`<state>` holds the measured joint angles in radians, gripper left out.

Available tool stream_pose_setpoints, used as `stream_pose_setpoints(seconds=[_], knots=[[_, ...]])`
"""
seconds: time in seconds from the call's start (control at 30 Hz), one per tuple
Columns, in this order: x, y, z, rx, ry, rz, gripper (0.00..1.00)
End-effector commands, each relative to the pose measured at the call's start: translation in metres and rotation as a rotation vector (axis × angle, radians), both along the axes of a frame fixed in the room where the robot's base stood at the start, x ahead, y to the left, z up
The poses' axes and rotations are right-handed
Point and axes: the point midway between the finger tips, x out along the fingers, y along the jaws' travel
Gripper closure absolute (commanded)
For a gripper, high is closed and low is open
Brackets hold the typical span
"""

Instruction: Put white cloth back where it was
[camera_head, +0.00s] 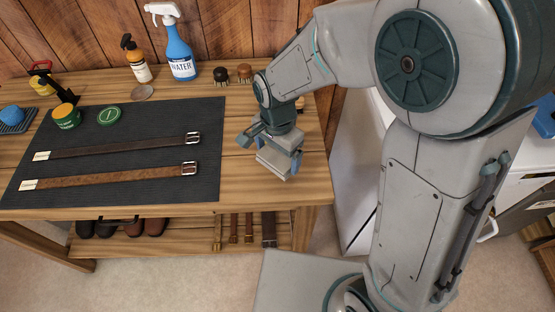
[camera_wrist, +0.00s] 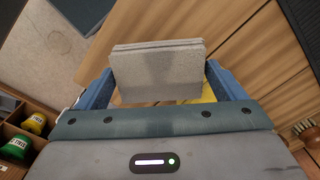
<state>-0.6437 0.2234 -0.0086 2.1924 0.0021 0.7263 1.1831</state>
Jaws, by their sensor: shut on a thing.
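My gripper (camera_head: 277,158) is over the right end of the wooden workbench, to the right of the dark mat. It is shut on the white cloth (camera_head: 272,165), a folded, flat pale grey-white block. In the wrist view the cloth (camera_wrist: 157,72) sits between the two blue fingers, its layered edge facing away. I cannot tell whether the cloth touches the bench top or hangs just above it. A yellow thing (camera_wrist: 208,95) shows partly behind the cloth in the wrist view; most of it is hidden.
The dark mat (camera_head: 110,165) holds two belts, a green-lidded tin (camera_head: 66,116) and a green lid (camera_head: 109,115). A blue spray bottle (camera_head: 178,47), an amber pump bottle (camera_head: 136,62) and two brushes (camera_head: 232,73) stand behind. Bare wood (camera_head: 240,190) lies by my gripper.

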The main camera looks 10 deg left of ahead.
Motion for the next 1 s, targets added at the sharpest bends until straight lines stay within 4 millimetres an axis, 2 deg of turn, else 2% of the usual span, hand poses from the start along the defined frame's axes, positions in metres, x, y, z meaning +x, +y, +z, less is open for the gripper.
stream_pose_setpoints(seconds=[0.07,0.37,0.77,0.8,0.83,1.0], knots=[[0.001,0.001,-0.003,0.000,0.000,0.000,0.40],[0.001,0.001,-0.039,-0.001,0.002,-0.001,0.40],[0.001,0.001,-0.046,0.001,-0.001,-0.001,0.40],[0.001,0.001,-0.046,0.001,-0.001,-0.001,0.07],[0.001,0.001,-0.045,0.001,-0.001,-0.001,0.00],[0.001,0.001,-0.044,0.001,-0.001,-0.001,0.00]])
